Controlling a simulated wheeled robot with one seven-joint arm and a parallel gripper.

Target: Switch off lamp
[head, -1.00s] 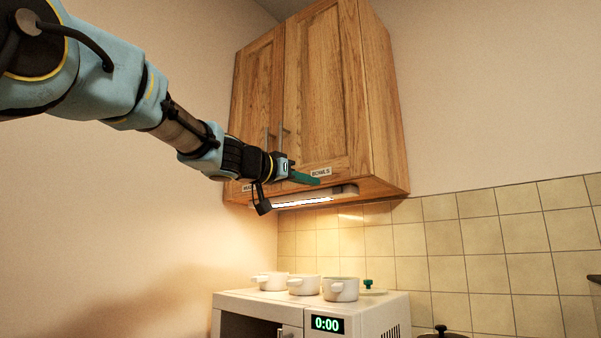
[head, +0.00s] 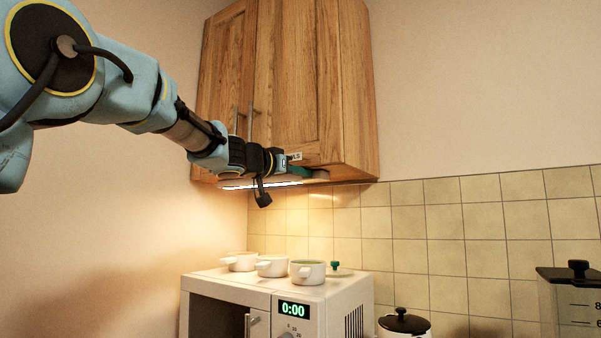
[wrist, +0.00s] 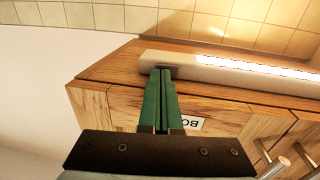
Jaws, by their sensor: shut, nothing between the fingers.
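The lamp is a slim white bar under the wooden wall cupboard, with a glowing strip (head: 262,185). In the wrist view its white housing (wrist: 205,72) runs across the cupboard's underside, and the strip is lit. My gripper (wrist: 160,72) has its two green fingers together, with nothing between them. The fingertips are at the unlit end of the housing, over a small dark patch there that looks like a switch. I cannot tell whether they touch it. In the head view my gripper (head: 302,171) is just below the cupboard's front edge, partly hiding the lamp's right end.
The wooden cupboard (head: 345,90) has metal door handles and a label. A white microwave (head: 255,290) stands below, with white bowls (head: 308,272) and a green-knobbed lid (head: 336,268) on top. A dark-lidded pot (head: 404,322) and a clear container (head: 575,300) are at right.

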